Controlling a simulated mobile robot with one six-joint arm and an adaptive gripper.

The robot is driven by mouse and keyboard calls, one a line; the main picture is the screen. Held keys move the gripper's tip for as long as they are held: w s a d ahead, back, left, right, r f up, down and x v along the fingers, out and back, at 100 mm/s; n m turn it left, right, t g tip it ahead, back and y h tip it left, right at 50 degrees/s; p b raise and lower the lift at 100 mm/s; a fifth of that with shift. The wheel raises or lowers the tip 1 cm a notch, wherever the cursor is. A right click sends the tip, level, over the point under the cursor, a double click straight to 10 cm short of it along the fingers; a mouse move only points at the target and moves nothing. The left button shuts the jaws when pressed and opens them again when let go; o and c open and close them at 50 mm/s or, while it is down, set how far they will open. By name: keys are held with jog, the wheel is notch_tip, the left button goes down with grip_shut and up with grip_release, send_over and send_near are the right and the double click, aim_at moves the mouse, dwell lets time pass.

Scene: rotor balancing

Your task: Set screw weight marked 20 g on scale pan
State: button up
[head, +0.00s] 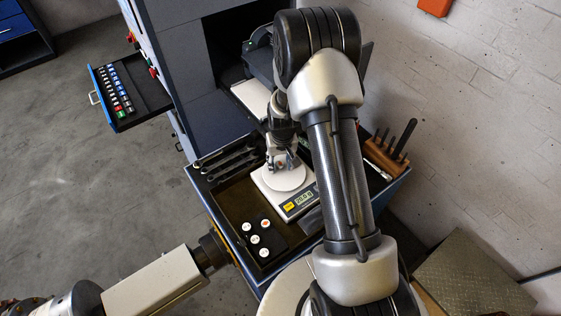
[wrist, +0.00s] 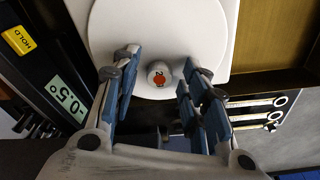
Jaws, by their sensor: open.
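The scale pan (wrist: 205,40) is a round white disc on the scale (head: 300,203); in the head view the pan (head: 287,178) lies just below my gripper. A small metal screw weight (wrist: 159,74) with an orange spot and a partly readable mark starting with 2 appears standing upright on the pan, near its edge. My gripper (wrist: 164,80) is open, its blue-padded fingers on either side of the weight with gaps on both sides. In the head view my gripper (head: 281,163) largely hides the weight.
A black holder (head: 270,238) with several white-topped weights, one with an orange spot, stands in the tray left of the scale. Wrenches (head: 228,160) lie behind it. A wooden tool block (head: 384,160) stands right. An open drawer (head: 125,92) holds small coloured parts.

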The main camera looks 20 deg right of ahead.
jog(key=shift+r, duration=0.1)
jog(key=shift+r, duration=0.3)
jog(key=s+a+r+t, duration=0.1)
jog(key=s+a+r, duration=0.15)
jog(key=r, duration=0.85)
jog(key=s+a+r, duration=0.1)
jog(key=s+r, duration=0.2)
jog(key=r, duration=0.8)
jog(key=s+a+r, duration=0.2)
jog(key=s+r, duration=0.2)
jog(key=s, duration=0.3)
jog(key=s+a+r+n+t, duration=0.1)
jog(key=s+a+r, duration=0.1)
jog(key=s+r, duration=0.2)
jog(key=s+a+r+n+t, duration=0.1)
jog(key=s+r, duration=0.3)
jog(key=s, duration=0.6)
jog(key=shift+s+a, duration=0.2)
jog(key=shift+a, duration=0.65)
